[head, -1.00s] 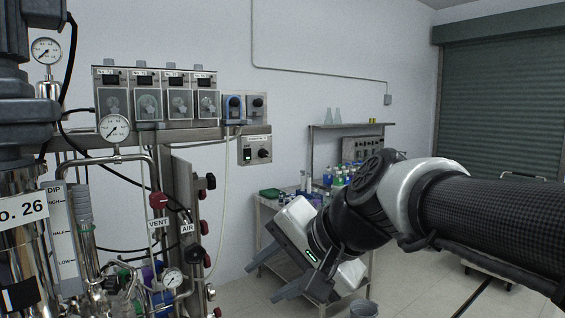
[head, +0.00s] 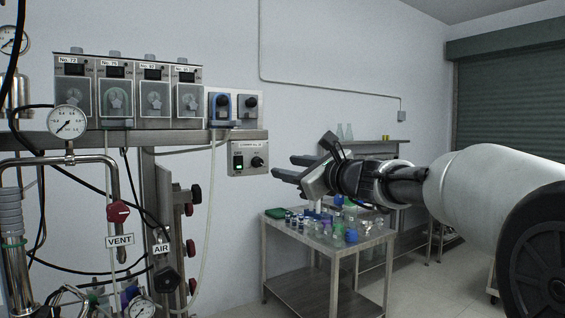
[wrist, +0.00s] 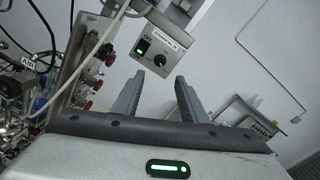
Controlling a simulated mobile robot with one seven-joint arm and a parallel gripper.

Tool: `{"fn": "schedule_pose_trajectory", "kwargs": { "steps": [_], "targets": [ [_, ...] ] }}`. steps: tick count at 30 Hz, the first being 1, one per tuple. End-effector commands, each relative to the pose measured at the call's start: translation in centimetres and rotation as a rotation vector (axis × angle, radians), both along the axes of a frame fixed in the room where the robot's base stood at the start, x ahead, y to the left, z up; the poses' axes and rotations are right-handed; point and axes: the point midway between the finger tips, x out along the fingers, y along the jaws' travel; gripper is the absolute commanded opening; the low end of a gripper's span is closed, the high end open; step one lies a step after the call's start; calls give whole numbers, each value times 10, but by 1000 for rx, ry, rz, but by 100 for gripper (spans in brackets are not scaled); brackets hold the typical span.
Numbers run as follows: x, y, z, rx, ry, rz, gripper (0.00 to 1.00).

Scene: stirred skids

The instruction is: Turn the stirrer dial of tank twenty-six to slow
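The stirrer control box (head: 248,158) is a small grey panel mounted on the wall below the rail. It carries a green-lit switch (head: 238,162) on its left and a black dial (head: 257,161) on its right. The dial's setting marks are too small to read. The wrist view also shows the box (wrist: 154,55) and dial (wrist: 159,61), straight ahead of the fingers. My gripper (head: 282,170) is open and empty, pointing left, to the right of the box and apart from it. Its two fingers also show in the wrist view (wrist: 158,95).
Several pumps (head: 126,92) sit above the rail. Red-knobbed valves (head: 190,238) and a hanging pale tube (head: 208,222) are left of the box. A steel trolley (head: 328,245) with bottles stands below my gripper. Open wall lies right of the box.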

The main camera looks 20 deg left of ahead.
Motion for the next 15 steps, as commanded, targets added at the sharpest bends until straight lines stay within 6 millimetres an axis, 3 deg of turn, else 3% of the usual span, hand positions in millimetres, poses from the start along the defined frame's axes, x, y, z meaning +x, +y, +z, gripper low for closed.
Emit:
{"fn": "schedule_pose_trajectory", "kwargs": {
  "steps": [9,15],
  "targets": [
    [43,58,1,-3,0,3,39],
    [65,84,2,-4,-2,1,39]
  ]
}}
